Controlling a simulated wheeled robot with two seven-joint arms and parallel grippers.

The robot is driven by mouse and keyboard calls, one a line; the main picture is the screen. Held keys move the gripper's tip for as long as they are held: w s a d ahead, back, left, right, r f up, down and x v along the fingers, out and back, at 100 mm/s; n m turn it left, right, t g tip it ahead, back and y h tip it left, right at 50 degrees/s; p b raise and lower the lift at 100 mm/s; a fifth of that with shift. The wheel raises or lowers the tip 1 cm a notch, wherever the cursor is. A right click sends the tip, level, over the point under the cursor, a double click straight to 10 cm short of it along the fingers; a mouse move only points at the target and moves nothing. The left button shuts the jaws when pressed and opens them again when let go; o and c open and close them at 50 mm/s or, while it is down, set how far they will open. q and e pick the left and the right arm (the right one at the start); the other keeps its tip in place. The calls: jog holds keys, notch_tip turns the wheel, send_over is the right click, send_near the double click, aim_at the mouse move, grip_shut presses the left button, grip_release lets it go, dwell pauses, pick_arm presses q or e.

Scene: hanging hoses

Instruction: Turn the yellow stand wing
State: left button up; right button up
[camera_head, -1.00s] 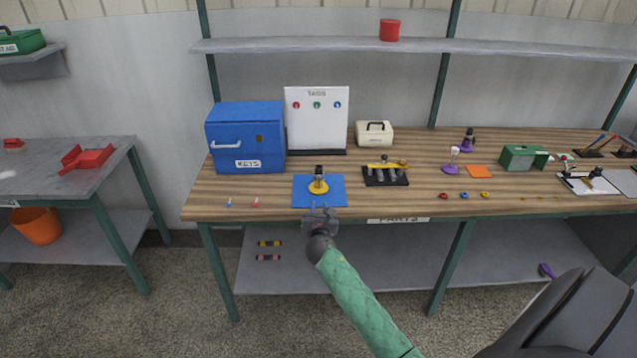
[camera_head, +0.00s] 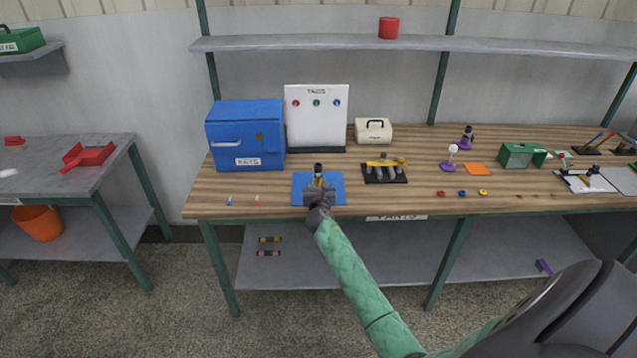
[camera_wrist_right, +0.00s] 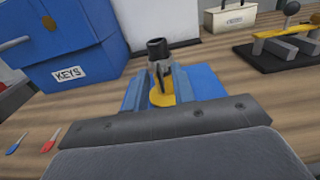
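The yellow stand (camera_head: 319,182) stands upright on a blue mat (camera_head: 337,192) near the front of the workbench. It has a round yellow base and a dark post with a black top. In the right wrist view the stand (camera_wrist_right: 157,50) rises straight ahead, with its yellow base partly hidden by my fingers. My right gripper (camera_head: 319,187) reaches in from the front at the stand. Its two fingers (camera_wrist_right: 158,88) are apart, one on each side of the stand's lower part. I cannot tell whether they touch the wing. My left gripper is not in view.
A blue key box (camera_head: 245,140) and a white tag board (camera_head: 317,115) stand behind to the left. A black base with a yellow bar (camera_head: 384,172) sits close on the right. A blue and a red small item (camera_head: 257,200) lie left of the mat.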

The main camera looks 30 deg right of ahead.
grip_shut()
